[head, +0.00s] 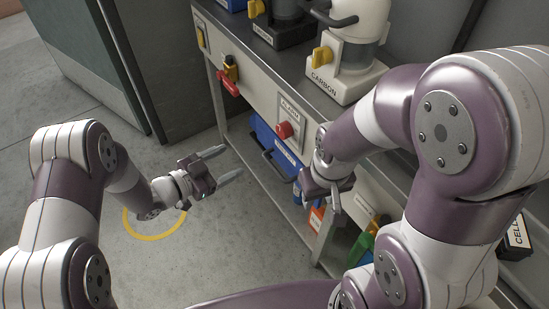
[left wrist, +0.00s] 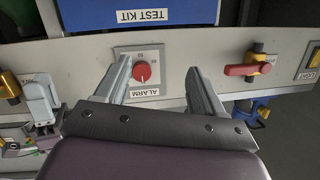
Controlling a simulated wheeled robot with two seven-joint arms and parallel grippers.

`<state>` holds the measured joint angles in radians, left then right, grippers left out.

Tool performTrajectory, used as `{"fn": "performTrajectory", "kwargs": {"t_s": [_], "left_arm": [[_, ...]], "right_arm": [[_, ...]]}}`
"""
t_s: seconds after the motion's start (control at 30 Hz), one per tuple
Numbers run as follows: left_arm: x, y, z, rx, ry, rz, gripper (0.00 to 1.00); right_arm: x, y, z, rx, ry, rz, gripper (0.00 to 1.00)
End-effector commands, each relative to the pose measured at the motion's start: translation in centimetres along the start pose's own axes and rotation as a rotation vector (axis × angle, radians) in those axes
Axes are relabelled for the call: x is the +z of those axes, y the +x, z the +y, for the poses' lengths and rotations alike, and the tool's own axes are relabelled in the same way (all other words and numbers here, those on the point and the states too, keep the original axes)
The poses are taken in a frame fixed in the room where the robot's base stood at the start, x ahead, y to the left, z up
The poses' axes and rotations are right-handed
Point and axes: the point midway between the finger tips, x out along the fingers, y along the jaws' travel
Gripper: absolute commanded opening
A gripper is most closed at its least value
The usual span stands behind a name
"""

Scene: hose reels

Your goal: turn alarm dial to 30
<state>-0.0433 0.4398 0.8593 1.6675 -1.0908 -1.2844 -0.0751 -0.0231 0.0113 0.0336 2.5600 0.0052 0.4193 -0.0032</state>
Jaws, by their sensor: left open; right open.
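The alarm dial (head: 285,130) is a red round knob on a pale plate lettered ALARM, on the front of the bench. In the left wrist view the dial (left wrist: 141,71) appears upside down between my left fingers, nearer the left one. Its small scale numbers and setting are too small to read surely. My left gripper (head: 231,162) is open and empty, pointing at the bench front, apart from the dial. My right gripper (head: 322,204) is open beside the bench front, to the right of and below the dial, touching nothing that I can see.
A red-handled yellow valve (head: 229,80) sits on the bench front left of the dial. A blue test kit case (head: 275,148) is on the shelf below. A carbon canister (head: 345,70) stands on the bench top. Floor between arms and bench is clear.

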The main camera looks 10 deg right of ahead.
Motion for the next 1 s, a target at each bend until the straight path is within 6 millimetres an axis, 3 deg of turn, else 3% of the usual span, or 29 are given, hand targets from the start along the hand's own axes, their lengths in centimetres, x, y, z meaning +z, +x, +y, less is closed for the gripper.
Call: {"fn": "performTrajectory", "kwargs": {"t_s": [0.1,0.2,0.7,1.0], "left_arm": [[-2.9,0.0,1.1,0.06,0.032,0.173,0.69],[-4.0,0.2,1.4,0.076,0.042,0.227,0.69],[-6.3,10.8,2.3,0.076,0.043,0.229,0.69],[-6.9,12.1,2.3,0.073,0.04,0.227,0.69]], "right_arm": [[0.0,0.0,0.0,0.0,0.0,0.002,0.43],[0.0,0.2,0.0,0.0,0.0,0.002,0.43],[0.4,3.7,0.0,0.0,0.0,0.001,0.43],[0.4,3.8,0.0,0.0,0.0,0.001,0.43]]}}
